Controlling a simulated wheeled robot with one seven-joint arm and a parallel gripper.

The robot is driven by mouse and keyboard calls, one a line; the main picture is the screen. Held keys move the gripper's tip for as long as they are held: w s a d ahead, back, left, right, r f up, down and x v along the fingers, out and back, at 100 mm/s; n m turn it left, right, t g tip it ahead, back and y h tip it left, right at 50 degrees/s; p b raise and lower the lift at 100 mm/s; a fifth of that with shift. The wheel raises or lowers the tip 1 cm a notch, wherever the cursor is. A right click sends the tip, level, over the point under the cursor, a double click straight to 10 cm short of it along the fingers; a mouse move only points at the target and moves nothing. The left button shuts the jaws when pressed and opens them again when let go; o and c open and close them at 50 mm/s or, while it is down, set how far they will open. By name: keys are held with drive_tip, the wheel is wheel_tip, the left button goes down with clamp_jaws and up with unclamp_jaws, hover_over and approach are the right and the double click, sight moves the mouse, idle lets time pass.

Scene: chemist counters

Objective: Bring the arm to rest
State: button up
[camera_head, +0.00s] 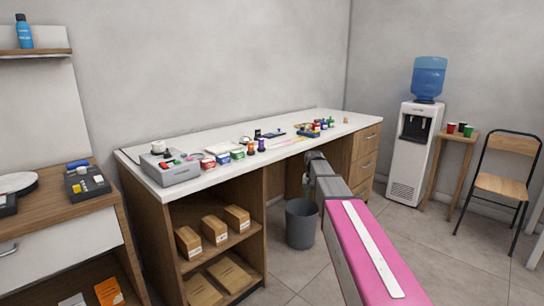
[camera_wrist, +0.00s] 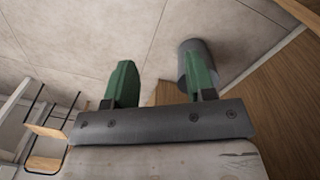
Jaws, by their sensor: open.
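My gripper (camera_wrist: 161,80) shows in the wrist view as two green fingers standing well apart on a grey bar. It is open, with nothing between the fingers; pale floor tiles show behind them. In the head view my arm, pink with a white stripe and then grey, stretches from the lower right toward the front edge of the white counter (camera_head: 217,191). The fingers cannot be made out there.
A grey bin (camera_head: 301,223) stands on the floor left of my arm; it also shows behind the right finger (camera_wrist: 184,62). Small boxes and bottles crowd the counter. A water cooler (camera_head: 410,160), stool and chair (camera_head: 503,187) stand right. Floor between is clear.

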drive_tip(key=s+f+n, duration=0.1)
drive_tip(key=s+f, duration=0.4)
drive_tip(key=s, duration=0.5)
drive_tip(key=s+f+n, duration=0.1)
drive_tip(key=s+f, duration=0.4)
drive_tip(key=s, duration=0.4)
drive_tip(key=s+f+n, duration=0.1)
drive_tip(key=s+f, duration=0.4)
drive_tip(key=s, duration=0.5)
drive_tip(key=shift+s, duration=0.3)
